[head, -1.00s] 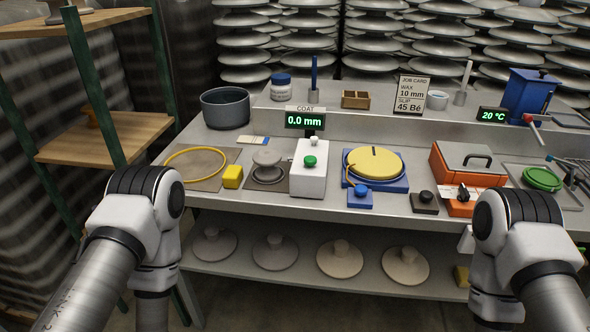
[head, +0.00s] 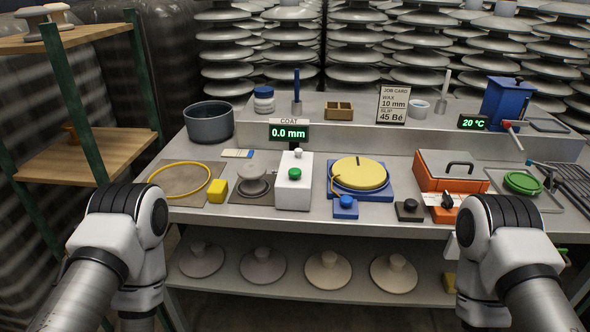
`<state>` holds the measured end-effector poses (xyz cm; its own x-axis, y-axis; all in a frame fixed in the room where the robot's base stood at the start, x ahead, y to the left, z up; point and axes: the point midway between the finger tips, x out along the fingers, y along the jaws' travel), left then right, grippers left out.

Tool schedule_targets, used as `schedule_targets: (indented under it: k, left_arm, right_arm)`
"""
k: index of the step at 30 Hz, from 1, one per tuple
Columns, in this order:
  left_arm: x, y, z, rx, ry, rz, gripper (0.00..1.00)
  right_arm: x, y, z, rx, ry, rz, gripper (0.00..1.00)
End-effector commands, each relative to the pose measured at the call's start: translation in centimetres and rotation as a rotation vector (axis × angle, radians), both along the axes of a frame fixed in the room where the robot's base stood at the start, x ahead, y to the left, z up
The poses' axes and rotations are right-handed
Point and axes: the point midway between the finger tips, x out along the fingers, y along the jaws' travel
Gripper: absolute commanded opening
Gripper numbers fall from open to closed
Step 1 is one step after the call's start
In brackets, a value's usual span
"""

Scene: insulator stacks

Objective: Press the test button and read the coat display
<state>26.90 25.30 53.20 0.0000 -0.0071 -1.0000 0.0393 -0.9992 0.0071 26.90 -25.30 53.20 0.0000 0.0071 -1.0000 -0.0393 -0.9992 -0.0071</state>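The white test box (head: 294,187) stands near the front of the bench, with a green button (head: 295,173) on it and a small white knob (head: 298,153) behind. Above it, the coat display (head: 289,132) reads 0.0 mm in green under the label COAT. A grey insulator disc (head: 254,184) sits on a dark mat just left of the box. Only the wrists and forearms of both my arms show, at the lower left and lower right, in front of the bench edge. The fingers of both grippers are out of view.
A yellow block (head: 217,191) and yellow ring (head: 180,180) lie to the left. A yellow disc (head: 360,173) on a blue base and an orange box (head: 449,180) stand to the right. The job card (head: 392,104) reads wax 10 mm, slip 45 Bé. Another display (head: 473,123) reads 20 °C.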

Motion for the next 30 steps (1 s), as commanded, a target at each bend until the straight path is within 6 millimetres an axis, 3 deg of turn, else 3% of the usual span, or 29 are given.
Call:
schedule_targets:
  k: [1, 3, 6, 30]
  left_arm:
    - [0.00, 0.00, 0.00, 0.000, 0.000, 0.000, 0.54]
    - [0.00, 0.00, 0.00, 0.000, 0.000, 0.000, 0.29]
    - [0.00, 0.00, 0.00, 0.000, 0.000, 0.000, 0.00]
    - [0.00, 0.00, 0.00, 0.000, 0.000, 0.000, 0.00]
  right_arm:
    - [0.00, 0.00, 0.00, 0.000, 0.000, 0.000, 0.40]
    - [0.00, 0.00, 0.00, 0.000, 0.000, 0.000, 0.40]
    - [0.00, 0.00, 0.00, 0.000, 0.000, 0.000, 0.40]
    - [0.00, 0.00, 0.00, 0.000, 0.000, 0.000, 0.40]
